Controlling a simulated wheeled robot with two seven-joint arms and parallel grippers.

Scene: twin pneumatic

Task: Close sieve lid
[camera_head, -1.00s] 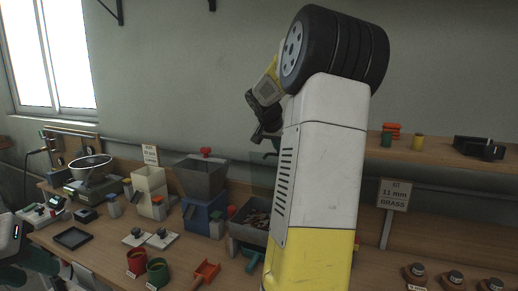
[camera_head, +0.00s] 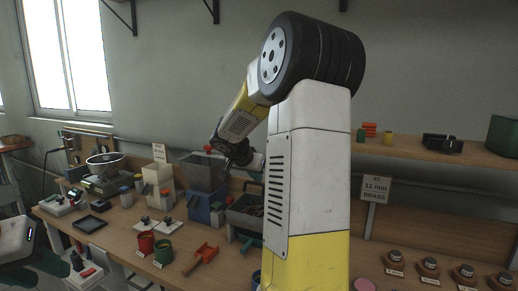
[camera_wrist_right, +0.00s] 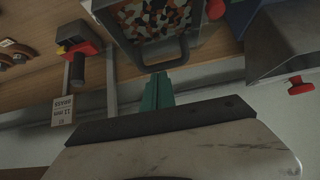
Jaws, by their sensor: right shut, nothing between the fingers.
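The sieve appears to be the grey box (camera_head: 243,221) with loose pieces inside, right of the blue-based hopper; my right arm partly covers it. In the right wrist view its dark frame (camera_wrist_right: 186,48) surrounds orange, white and dark pieces. I cannot tell the lid apart from the frame. My right gripper's teal fingers (camera_wrist_right: 160,88) are shut and empty, close to the frame's near edge; I cannot tell if they touch. In the head view the right fingertips are hard to make out near the hopper.
The grey hopper on a blue base (camera_head: 201,209) stands left of the box. A sign (camera_head: 375,188) stands right.

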